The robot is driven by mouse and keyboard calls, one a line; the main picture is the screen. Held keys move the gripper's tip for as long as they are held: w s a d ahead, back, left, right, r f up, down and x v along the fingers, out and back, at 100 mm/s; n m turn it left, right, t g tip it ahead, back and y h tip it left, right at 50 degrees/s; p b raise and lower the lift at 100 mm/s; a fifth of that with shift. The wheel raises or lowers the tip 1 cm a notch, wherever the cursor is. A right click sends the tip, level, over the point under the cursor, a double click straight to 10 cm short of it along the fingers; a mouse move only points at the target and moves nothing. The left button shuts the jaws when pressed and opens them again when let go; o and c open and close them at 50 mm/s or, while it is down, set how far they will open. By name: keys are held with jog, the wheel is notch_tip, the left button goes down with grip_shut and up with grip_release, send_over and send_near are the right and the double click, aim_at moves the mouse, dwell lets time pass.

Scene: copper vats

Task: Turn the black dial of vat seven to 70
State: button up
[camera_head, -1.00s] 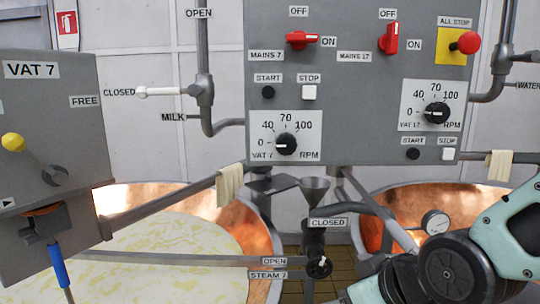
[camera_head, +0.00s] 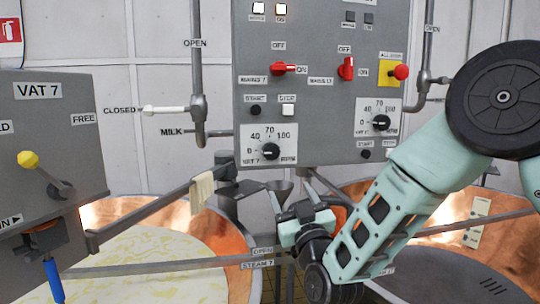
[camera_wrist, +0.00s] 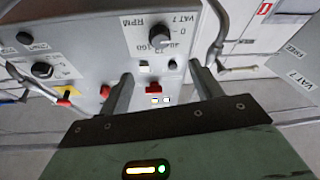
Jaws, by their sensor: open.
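The black dial of vat seven (camera_head: 271,152) sits on a white plate marked 0, 40, 70, 100 RPM, low on the grey panel. Its mark seems to point left, near 0, but it is small. The dial also shows in the wrist view (camera_wrist: 191,38), at the top, beyond the fingers. My gripper (camera_head: 295,197) is below and slightly right of the dial, apart from it. In the wrist view my gripper (camera_wrist: 161,72) has its two fingers wide apart with nothing between them.
The vat 17 dial (camera_head: 380,122) is to the right on the same panel. Start (camera_head: 256,110) and stop (camera_head: 288,110) buttons sit above the vat seven dial.

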aim_at(273, 155)
jog(key=p+x, duration=0.7)
jog(key=x, duration=0.7)
jog(key=shift+w+r, duration=0.25)
jog(key=shift+p+x, duration=0.5)
jog(key=shift+x, duration=0.35)
jog(key=shift+f, duration=0.15)
jog(key=c, duration=1)
